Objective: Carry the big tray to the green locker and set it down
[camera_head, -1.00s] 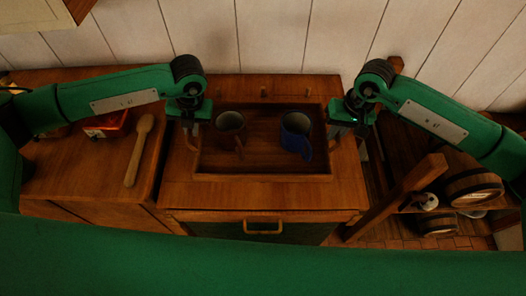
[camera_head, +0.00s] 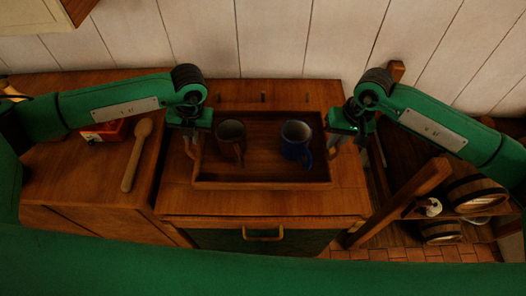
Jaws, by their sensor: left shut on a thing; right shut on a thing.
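The big tray (camera_head: 262,185) is dark wood with raised walls, over the top of the green-fronted locker (camera_head: 230,240). I cannot tell if its bottom touches the top. A brown mug (camera_head: 231,142) stands in its left part and a blue mug (camera_head: 296,142) right of the middle, both upright. My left gripper (camera_head: 190,145) is shut on the tray's left side. My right gripper (camera_head: 338,143) is shut on its right side. The fingertips are partly hidden beneath the gripper bodies.
On the left, a wooden counter (camera_head: 80,185) holds a wooden spoon (camera_head: 137,155) and a red box (camera_head: 103,131). A slanted wooden beam (camera_head: 405,200) and small barrels (camera_head: 474,194) are at the right. A panelled wall (camera_head: 270,40) stands behind. Bare locker top shows in front of the tray.

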